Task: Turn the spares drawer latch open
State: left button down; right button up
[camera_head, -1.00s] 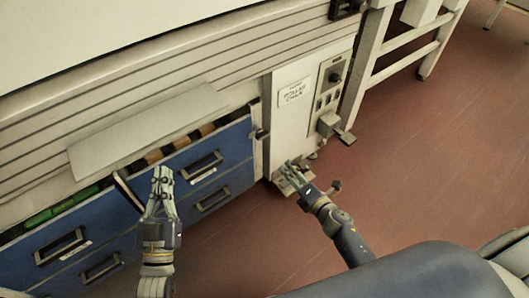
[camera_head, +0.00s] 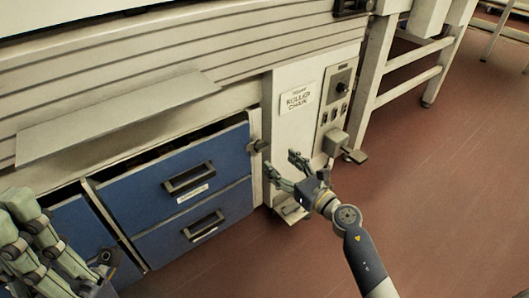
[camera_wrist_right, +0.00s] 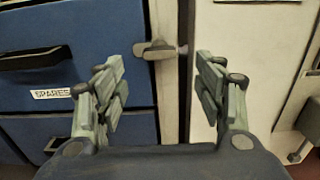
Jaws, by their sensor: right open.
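The spares drawer (camera_head: 172,178) is blue with a dark framed handle. Its "SPARES" label (camera_wrist_right: 52,93) reads clearly in the right wrist view. The small metal latch (camera_wrist_right: 157,50) is on the pale post at the drawer's right edge, its arm lying roughly level across the edge. It also shows in the head view (camera_head: 258,146). My right gripper (camera_head: 283,168) is open and empty, pointing at the latch from the front right. In the wrist view its fingers (camera_wrist_right: 160,68) stand either side of the latch, apart from it. My left gripper (camera_head: 40,238) is at the lower left, its opening unclear.
A pale panel labelled "ROLLER CHAIN" (camera_head: 298,98) is right of the latch, with a switch box (camera_head: 335,98) and a small projecting bracket (camera_head: 340,145). Another blue drawer (camera_head: 195,222) is below. A sloping metal flap (camera_head: 115,115) overhangs the drawers. The red floor to the right is clear.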

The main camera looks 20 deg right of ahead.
aim_at(264, 149)
jog(key=b+x, duration=0.1)
jog(key=x, duration=0.7)
jog(key=shift+w+a+b, duration=0.15)
jog(key=shift+w+b, duration=0.2)
jog(key=shift+b, duration=0.05)
jog(key=c, duration=1.1)
